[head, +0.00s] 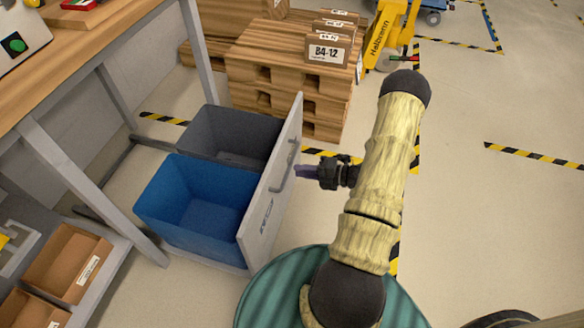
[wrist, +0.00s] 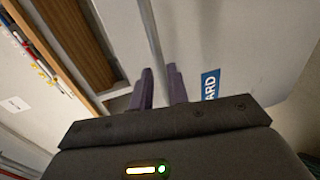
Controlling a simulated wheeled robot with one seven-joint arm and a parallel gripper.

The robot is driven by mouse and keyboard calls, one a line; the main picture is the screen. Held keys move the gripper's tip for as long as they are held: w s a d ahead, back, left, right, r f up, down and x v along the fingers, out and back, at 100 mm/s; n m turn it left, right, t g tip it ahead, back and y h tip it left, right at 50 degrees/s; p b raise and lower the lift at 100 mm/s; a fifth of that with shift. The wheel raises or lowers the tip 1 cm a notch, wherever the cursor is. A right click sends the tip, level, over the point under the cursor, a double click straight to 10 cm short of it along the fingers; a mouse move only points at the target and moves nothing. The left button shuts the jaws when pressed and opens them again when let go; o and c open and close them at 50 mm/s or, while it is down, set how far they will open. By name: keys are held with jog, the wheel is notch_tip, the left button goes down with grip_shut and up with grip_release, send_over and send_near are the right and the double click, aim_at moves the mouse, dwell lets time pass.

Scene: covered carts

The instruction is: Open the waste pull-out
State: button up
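The waste pull-out is extended from under the workbench. It carries a blue bin (head: 195,208) and a dark grey bin (head: 232,136) behind a light grey front panel (head: 266,200). A bar handle (head: 289,168) is on the panel's outer face and also shows in the wrist view (wrist: 152,40). My gripper (head: 298,171) is at the handle, on the panel's outer side. In the wrist view the two purple fingers (wrist: 159,72) stand a narrow gap apart, with the bar in line between them. I cannot tell whether they press on it.
The workbench's grey leg (head: 95,190) stands left of the bins. Wooden pallets (head: 290,75) with boxes are behind the pull-out. Cardboard bins (head: 68,262) sit on a low shelf at left. A yellow pallet truck (head: 387,35) is at the back. Floor at right is clear.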

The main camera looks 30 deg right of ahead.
jog(key=p+v, duration=0.2)
jog(key=v, duration=1)
jog(key=shift+s+p, duration=0.25)
jog(key=shift+p, duration=0.05)
jog(key=shift+w+d, duration=0.1)
